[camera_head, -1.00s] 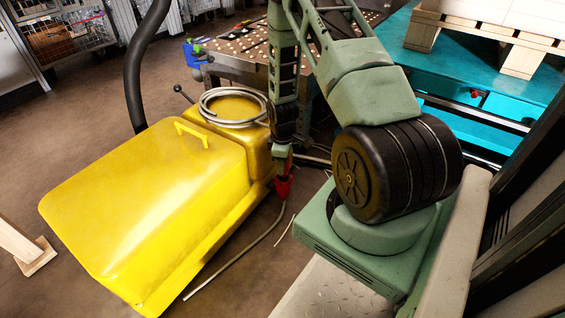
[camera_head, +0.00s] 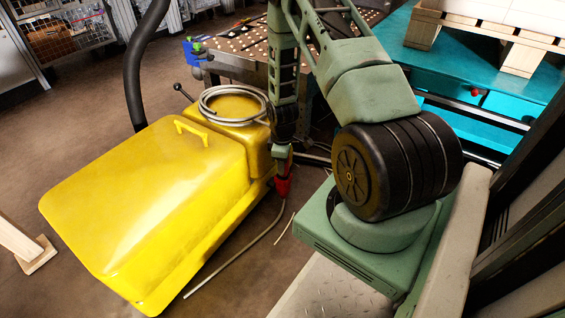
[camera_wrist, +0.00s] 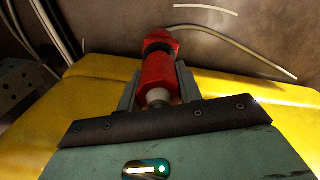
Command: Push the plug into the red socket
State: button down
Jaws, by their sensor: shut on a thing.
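The plug (camera_wrist: 158,76) is a red cylinder with a pale grey rear end, held between the two grey fingers of my gripper (camera_wrist: 157,84) in the wrist view. Just beyond it, a dark ring and a red end piece (camera_wrist: 161,40) line up with it. I cannot tell whether that piece is the red socket or part of the plug, nor how deep any fit is. In the head view my gripper (camera_head: 281,168) points down at a red piece (camera_head: 283,187) close beside the yellow machine. The fingers are small there, and the contact is hidden.
The yellow machine (camera_head: 150,205) stands left of my gripper, with a coiled grey cable (camera_head: 232,104) on top. A loose grey cable (camera_head: 235,260) lies on the brown floor. A perforated workbench (camera_head: 245,70) and a teal table (camera_head: 470,75) stand behind.

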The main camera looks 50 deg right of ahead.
jog(key=shift+f+b, duration=0.4)
jog(key=shift+f, duration=0.75)
jog(key=c, duration=0.9)
grip_release()
jog(key=shift+r, duration=0.15)
notch_tip(320, 180, up, 17)
jog(key=p, duration=0.9)
jog(key=shift+r, duration=0.1)
